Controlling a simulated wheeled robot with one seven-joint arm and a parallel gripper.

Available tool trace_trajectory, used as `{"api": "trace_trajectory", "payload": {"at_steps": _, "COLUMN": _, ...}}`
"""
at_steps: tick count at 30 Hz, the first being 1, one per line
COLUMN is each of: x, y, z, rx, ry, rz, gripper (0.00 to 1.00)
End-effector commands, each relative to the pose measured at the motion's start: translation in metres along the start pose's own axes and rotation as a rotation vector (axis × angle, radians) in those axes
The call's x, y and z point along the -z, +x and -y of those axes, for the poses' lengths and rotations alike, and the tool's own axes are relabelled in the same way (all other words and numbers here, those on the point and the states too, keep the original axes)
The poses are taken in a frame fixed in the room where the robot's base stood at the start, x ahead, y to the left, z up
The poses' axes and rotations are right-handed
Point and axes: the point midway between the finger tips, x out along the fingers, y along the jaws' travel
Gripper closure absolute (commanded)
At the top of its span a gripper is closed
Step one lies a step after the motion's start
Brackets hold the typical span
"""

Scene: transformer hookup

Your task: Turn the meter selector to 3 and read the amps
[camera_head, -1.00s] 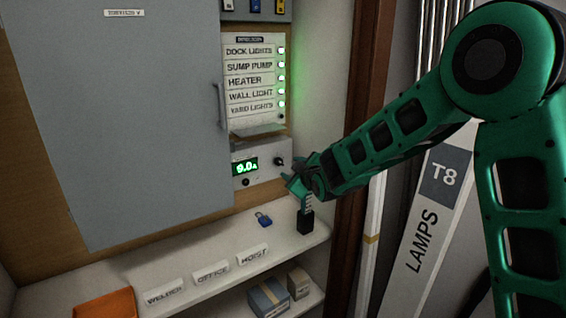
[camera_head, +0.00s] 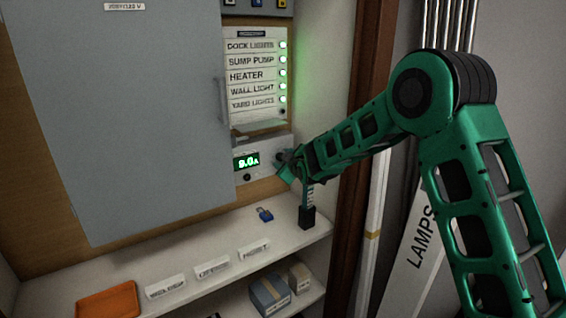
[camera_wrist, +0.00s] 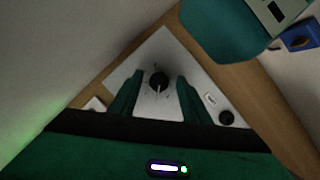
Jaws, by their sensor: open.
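The meter (camera_head: 262,170) is a pale panel with a green lit display (camera_head: 246,161) that seems to read 9.0 A, though its first digit is blurred. Its selector is a dark round knob (camera_wrist: 159,80) with a light pointer line, in the wrist view. The scale marks around it are too small to read. My gripper (camera_wrist: 156,88) is open, with one green finger on each side of the knob; I cannot tell whether either touches it. In the head view my gripper (camera_head: 288,166) covers most of the knob. A second black knob (camera_head: 247,177) sits below the display.
The shelf (camera_head: 215,235) below holds a blue padlock (camera_head: 265,214), a black block (camera_head: 307,217), name labels and an orange tray (camera_head: 108,300). A wooden post (camera_head: 362,110) stands right.

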Motion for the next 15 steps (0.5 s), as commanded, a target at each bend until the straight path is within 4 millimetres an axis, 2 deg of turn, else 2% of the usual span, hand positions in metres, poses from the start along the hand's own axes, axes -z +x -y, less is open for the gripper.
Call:
{"api": "trace_trajectory", "payload": {"at_steps": 5, "x": 0.0000, "y": -0.0001, "z": -0.0002, "rx": 0.000, "ry": 0.000, "rz": 0.000, "gripper": 0.57}}
{"api": "trace_trajectory", "payload": {"at_steps": 10, "x": 0.0001, "y": -0.0002, "z": -0.0001, "rx": 0.000, "ry": 0.000, "rz": 0.000, "gripper": 0.97}}
{"api": "trace_trajectory", "payload": {"at_steps": 15, "x": 0.0000, "y": -0.0003, "z": -0.0002, "rx": 0.001, "ry": 0.003, "rz": 0.000, "gripper": 0.97}}
